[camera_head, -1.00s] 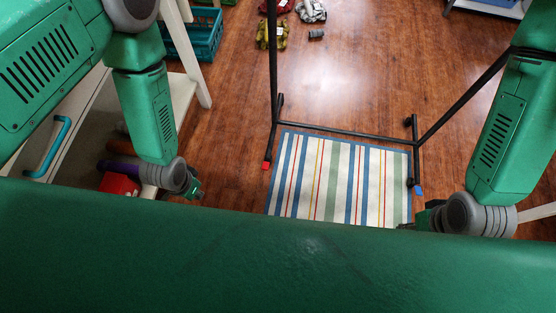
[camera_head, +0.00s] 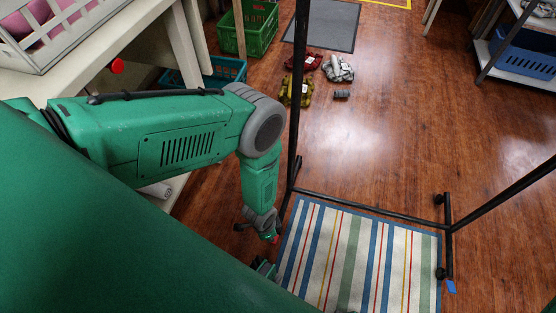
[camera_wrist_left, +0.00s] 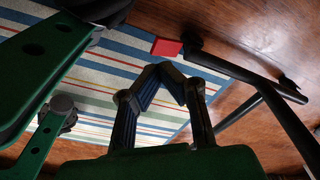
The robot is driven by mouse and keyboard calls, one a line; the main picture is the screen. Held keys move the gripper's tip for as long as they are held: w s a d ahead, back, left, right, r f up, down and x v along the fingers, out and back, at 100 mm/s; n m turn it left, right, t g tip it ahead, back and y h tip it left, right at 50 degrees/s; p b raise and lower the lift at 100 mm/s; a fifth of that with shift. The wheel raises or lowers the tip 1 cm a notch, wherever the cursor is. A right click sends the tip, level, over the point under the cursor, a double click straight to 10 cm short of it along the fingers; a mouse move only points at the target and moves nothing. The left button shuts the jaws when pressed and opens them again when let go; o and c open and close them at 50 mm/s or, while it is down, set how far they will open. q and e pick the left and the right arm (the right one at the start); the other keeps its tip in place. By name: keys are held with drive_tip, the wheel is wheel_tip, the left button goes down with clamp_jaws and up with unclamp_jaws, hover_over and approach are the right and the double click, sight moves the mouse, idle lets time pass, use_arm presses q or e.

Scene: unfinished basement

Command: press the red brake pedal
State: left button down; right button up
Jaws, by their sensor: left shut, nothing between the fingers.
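The red brake pedal (camera_head: 276,239) is a small red block at the near-left foot of the black wheeled rack, by the left edge of the striped rug. In the left wrist view the red pedal (camera_wrist_left: 166,47) sits at the end of a black bar, just beyond my fingertips. My left gripper (camera_wrist_left: 165,72) is shut and empty, its dark fingers meeting in a point. They appear close to the pedal; I cannot tell whether they touch. In the head view my left wrist hangs right above the pedal and partly hides it.
The black rack (camera_head: 370,208) frames the striped rug (camera_head: 345,250); a blue block (camera_head: 450,286) is at its right foot. A white table (camera_head: 110,40) stands left, with crates behind it. Clothes (camera_head: 300,88) lie on the floor beyond. Open wooden floor is at the right.

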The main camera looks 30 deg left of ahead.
use_arm(q)
drive_tip(key=shift+d+r, duration=0.1)
drive_tip(key=f+b, duration=0.5)
drive_tip(key=f, duration=0.2)
drive_tip(key=shift+w+d+b, duration=0.15)
drive_tip(key=shift+w+b, duration=0.1)
drive_tip(key=shift+b, duration=0.15)
wheel_tip(320, 180, down, 3)
drive_tip(key=shift+r+b, duration=0.15)
drive_tip(key=shift+b, duration=0.45)
drive_tip(key=shift+s+r, duration=0.1)
drive_tip(key=shift+r, duration=0.05)
drive_tip(key=shift+s+a+r+p, duration=0.25)
drive_tip(key=shift+s+a+p, duration=0.2)
drive_tip(key=shift+s+a, duration=0.1)
drive_tip(key=shift+s+a+r+p, duration=0.2)
drive_tip(key=shift+s+a+p, duration=0.2)
drive_tip(key=shift+s+a, duration=0.1)
